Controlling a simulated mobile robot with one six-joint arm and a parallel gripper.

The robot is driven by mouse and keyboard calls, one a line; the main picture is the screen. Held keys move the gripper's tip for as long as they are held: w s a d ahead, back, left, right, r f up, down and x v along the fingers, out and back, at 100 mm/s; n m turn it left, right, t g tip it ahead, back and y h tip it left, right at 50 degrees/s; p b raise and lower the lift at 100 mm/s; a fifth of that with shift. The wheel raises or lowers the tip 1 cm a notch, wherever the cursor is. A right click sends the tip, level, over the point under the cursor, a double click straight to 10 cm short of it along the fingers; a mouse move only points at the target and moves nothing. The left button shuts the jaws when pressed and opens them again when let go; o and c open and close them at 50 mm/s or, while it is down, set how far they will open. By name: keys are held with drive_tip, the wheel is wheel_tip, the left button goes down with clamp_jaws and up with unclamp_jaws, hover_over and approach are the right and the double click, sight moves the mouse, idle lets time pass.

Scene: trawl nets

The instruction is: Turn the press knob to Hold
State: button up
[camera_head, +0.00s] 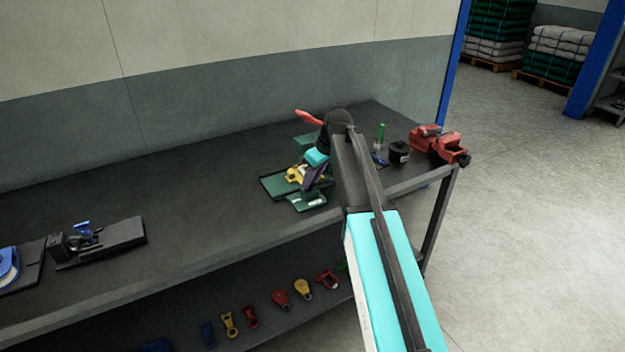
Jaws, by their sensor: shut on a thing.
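The press (275,186) stands on the dark workbench, with a green base and a red handle (308,118) that sticks up at the upper left, behind my wrist. My gripper (304,180) is down at the press, shut, with its dark fingers beside a yellow piece (294,174). This yellow piece appears to be the press knob, held at the fingertips. My arm and wrist hide much of the press's right side. The knob's pointer and the Hold mark are too small or hidden to read.
A red vise (437,143), a black round container (399,152) and a green-topped bottle (381,134) stand right of my arm. A black fixture with blue parts (98,240) sits at the left. Several coloured fittings lie on the lower shelf. The bench (205,210) between is clear.

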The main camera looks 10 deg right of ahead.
drive_tip(key=shift+m+t+h, duration=0.4)
drive_tip(key=shift+m+h, duration=0.3)
drive_tip(key=shift+m, duration=1.2)
drive_tip(key=shift+a, duration=0.1)
drive_tip(key=o, duration=1.1)
drive_tip(key=shift+c, duration=0.2)
drive_tip(key=shift+s+r, duration=0.1)
drive_tip(key=shift+r, duration=0.05)
drive_tip(key=b+v, duration=0.2)
drive_tip(key=v, duration=1.1)
drive_tip(key=shift+r, duration=0.25)
drive_tip(key=shift+f, duration=0.1)
